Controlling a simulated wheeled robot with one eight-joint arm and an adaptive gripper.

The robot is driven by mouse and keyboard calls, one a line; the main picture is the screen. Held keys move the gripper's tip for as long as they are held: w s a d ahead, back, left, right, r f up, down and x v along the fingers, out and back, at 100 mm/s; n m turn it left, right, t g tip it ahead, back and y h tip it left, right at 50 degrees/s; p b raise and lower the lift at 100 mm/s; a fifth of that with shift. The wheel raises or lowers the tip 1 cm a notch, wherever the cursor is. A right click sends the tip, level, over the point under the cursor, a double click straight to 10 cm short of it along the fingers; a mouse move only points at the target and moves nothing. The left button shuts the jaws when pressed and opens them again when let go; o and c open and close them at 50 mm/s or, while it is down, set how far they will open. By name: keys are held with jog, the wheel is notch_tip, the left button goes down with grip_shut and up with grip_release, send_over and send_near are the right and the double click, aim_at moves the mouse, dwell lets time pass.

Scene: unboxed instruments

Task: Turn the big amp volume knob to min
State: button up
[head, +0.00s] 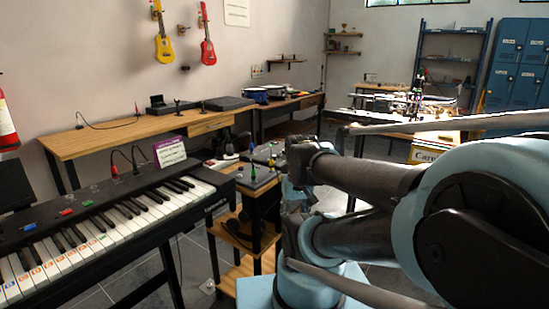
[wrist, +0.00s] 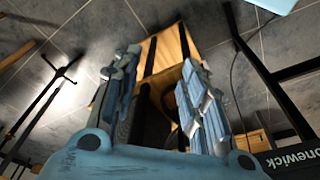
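I cannot make out the big amp or its volume knob in either view. In the wrist view my gripper (wrist: 160,72) is open, with its two light blue padded fingers apart and nothing held between them. Behind the fingers is a small wooden shelf stand (wrist: 166,48), with a dark object partly hidden between them. In the head view this stand (head: 228,238) is right of the keyboard. Small devices with upright coloured plugs (head: 254,172) are on its top. My arm crosses the right half of the head view and hides what is behind it.
An electronic keyboard (head: 98,236) on a black stand fills the lower left. A long wooden bench (head: 120,138) runs along the wall behind it. Another cluttered table stands at the back right near blue lockers (head: 514,62). Grey tiled floor (wrist: 60,22) shows around the stand.

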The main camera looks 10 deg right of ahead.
notch_tip(320, 180, up, 2)
notch_tip(320, 180, up, 23)
jog(key=m+g, duration=0.2)
jog(key=m, duration=1.6)
send_over(274, 157)
jog(key=w, duration=0.1)
notch_tip(274, 157, down, 18)
jog(key=shift+w+r, duration=0.1)
jog(key=shift+r, duration=0.1)
grip_shut()
